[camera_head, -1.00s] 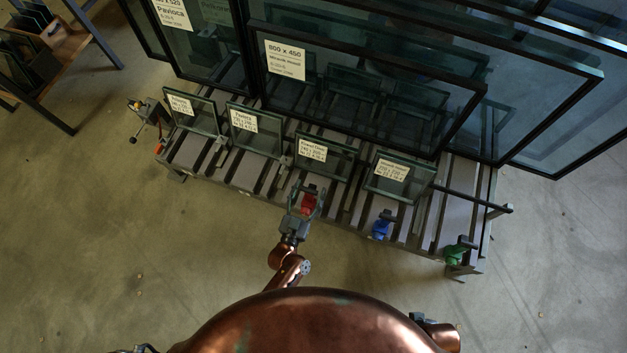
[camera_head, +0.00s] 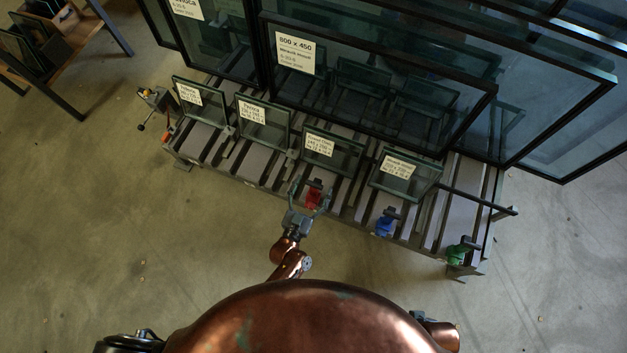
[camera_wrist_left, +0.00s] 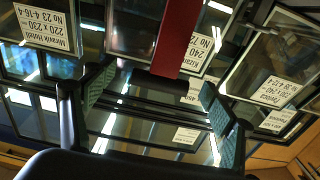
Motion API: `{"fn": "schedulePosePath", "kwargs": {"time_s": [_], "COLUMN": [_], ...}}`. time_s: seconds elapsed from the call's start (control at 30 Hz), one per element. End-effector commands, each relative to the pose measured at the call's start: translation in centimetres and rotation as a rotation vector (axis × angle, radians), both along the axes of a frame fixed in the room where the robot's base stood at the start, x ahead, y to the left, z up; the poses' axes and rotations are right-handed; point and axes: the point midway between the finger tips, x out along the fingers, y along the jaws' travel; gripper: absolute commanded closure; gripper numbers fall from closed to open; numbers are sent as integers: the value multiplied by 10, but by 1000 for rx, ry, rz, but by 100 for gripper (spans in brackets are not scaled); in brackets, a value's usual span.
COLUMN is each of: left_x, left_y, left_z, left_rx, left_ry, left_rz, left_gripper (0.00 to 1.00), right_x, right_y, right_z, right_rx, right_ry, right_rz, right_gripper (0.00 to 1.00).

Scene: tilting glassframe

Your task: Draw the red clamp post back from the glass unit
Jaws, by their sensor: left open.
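The red clamp post (camera_head: 314,194) stands upright at the front edge of the rack, in front of a small glass unit (camera_head: 333,153) with a white label. Any gap between post and glass is too small to judge. My left gripper (camera_head: 310,195) is open at the red post, its fingers spread around or beside it. In the left wrist view a red upright part (camera_wrist_left: 156,35) comes down from the top, between and beyond my open fingers (camera_wrist_left: 155,102), above a dark bar (camera_wrist_left: 172,88). No contact between fingers and post shows. My right gripper is not in view.
A blue clamp post (camera_head: 385,222) and a green one (camera_head: 459,252) stand right along the rack's slatted front (camera_head: 345,212). Other small glass units (camera_head: 263,122) line it. Large framed panes (camera_head: 385,90) rise behind. An orange-tipped clamp (camera_head: 160,110) sits left. The floor in front is clear.

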Motion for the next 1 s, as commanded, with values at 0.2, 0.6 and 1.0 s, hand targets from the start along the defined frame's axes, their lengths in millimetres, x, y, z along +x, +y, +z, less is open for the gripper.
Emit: {"fn": "schedulePosePath", "kwargs": {"time_s": [0.2, 0.6, 1.0], "left_x": [-32, -69, -69], "left_y": [11, 23, 23], "left_z": [-2, -1, -1], "left_rx": [2, 0, 0], "left_ry": [5, 1, 1], "left_rz": [2, 1, 0], "left_gripper": [22, 22, 22], "right_x": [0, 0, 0], "right_y": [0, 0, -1], "right_z": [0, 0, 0], "right_rx": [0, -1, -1], "right_ry": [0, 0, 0], "right_rz": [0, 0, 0], "right_gripper": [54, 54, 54]}}
